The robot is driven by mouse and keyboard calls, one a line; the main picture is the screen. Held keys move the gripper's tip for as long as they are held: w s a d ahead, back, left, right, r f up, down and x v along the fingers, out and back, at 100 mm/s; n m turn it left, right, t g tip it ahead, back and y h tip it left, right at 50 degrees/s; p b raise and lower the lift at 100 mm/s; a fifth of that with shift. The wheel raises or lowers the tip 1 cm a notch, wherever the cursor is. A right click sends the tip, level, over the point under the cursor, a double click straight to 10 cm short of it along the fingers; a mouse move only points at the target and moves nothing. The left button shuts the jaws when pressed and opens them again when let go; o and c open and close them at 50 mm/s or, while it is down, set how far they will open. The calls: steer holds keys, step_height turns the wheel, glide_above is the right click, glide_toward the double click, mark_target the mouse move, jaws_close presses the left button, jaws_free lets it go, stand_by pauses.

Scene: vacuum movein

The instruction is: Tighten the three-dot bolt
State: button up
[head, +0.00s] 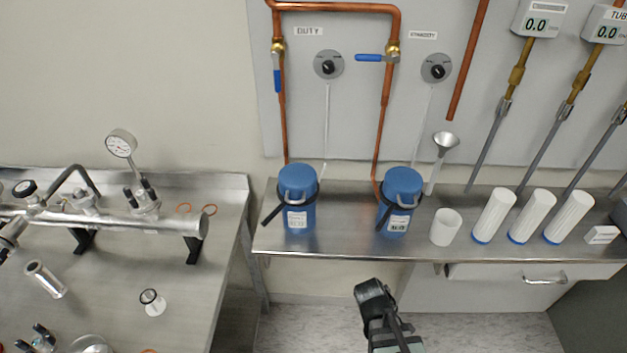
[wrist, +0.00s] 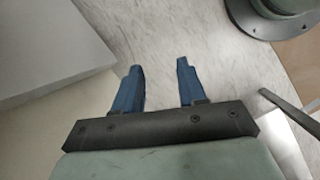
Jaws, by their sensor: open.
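My gripper (head: 370,288) is in the lower middle of the head view, over the floor in front of the back bench. In the wrist view my gripper (wrist: 159,68) shows two blue fingers set apart, with nothing between them. No bolt with three dots can be made out in either view. The metal pipe assembly (head: 120,221) with clamps and flanges lies on the left bench, well to the left of my gripper, but any dots on it are too small to tell.
The left steel bench (head: 90,290) holds a gauge (head: 121,143) and small fittings. The back bench (head: 340,240) carries two blue-lidded containers, a white cup (head: 446,227) and three white cylinders. A drawer (head: 530,275) sits below it. The floor (head: 310,310) between the benches is clear.

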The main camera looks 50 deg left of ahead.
steer(key=s+a+r+n+t+y, duration=0.1)
steer(key=s+a+r+n, duration=0.3)
steer(key=a, duration=0.3)
steer(key=s+a+r+n+t+y, duration=0.1)
steer(key=s+a+r+n+t, duration=0.1)
steer(key=s+a+r, duration=0.35)
steer(key=n+t+y, duration=0.5)
steer(key=n+y, duration=1.1)
steer(key=n, duration=0.4)
glide_toward(130, 201)
steer(key=x, duration=0.8)
steer(key=shift+w+a, duration=0.15)
jaws_close()
